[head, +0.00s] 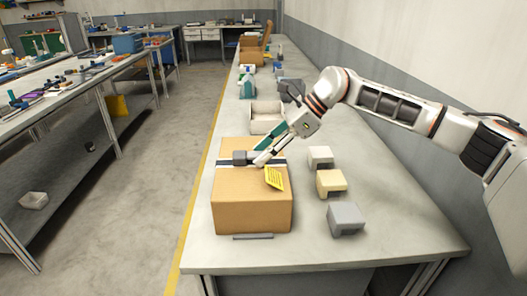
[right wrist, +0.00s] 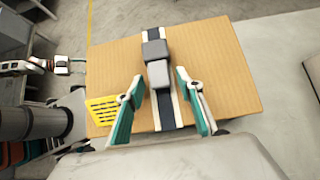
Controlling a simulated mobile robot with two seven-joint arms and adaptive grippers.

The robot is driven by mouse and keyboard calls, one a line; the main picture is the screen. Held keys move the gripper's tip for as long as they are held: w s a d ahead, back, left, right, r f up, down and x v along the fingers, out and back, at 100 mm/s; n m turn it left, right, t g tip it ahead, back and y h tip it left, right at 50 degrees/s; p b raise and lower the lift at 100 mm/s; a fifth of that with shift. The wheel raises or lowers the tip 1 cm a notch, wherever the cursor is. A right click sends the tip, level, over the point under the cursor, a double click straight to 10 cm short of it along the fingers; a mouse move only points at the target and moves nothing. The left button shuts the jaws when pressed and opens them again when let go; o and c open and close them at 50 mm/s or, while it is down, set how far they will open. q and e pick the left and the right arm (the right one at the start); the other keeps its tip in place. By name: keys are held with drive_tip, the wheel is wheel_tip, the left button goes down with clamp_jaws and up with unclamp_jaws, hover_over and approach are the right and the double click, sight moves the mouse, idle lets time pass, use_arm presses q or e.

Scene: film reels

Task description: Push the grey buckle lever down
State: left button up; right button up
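A brown cardboard box (head: 252,212) stands on the grey table with a dark, pale-edged strap across its top. The grey buckle (head: 240,157) sits on the strap. In the right wrist view, the buckle is a darker grey block (right wrist: 154,50) and a lighter grey lever block (right wrist: 159,74); the lever's angle is hard to judge. My right gripper (head: 264,158) is over the box top beside the buckle. In its wrist view its teal-backed fingers are apart, either side of the strap and lever, with nothing held. My left gripper (right wrist: 70,66) appears small at the wrist view's left edge; its opening is unclear.
A yellow label (head: 275,178) is on the box. White, tan and grey blocks (head: 346,217) stand right of the box. An open bin (head: 265,118) is behind it. A grey bar (head: 253,236) is at the box's front. The table's front right is clear.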

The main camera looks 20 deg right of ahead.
drive_tip(key=shift+r, duration=0.1)
drive_tip(key=v, duration=1.2)
idle(0.4)
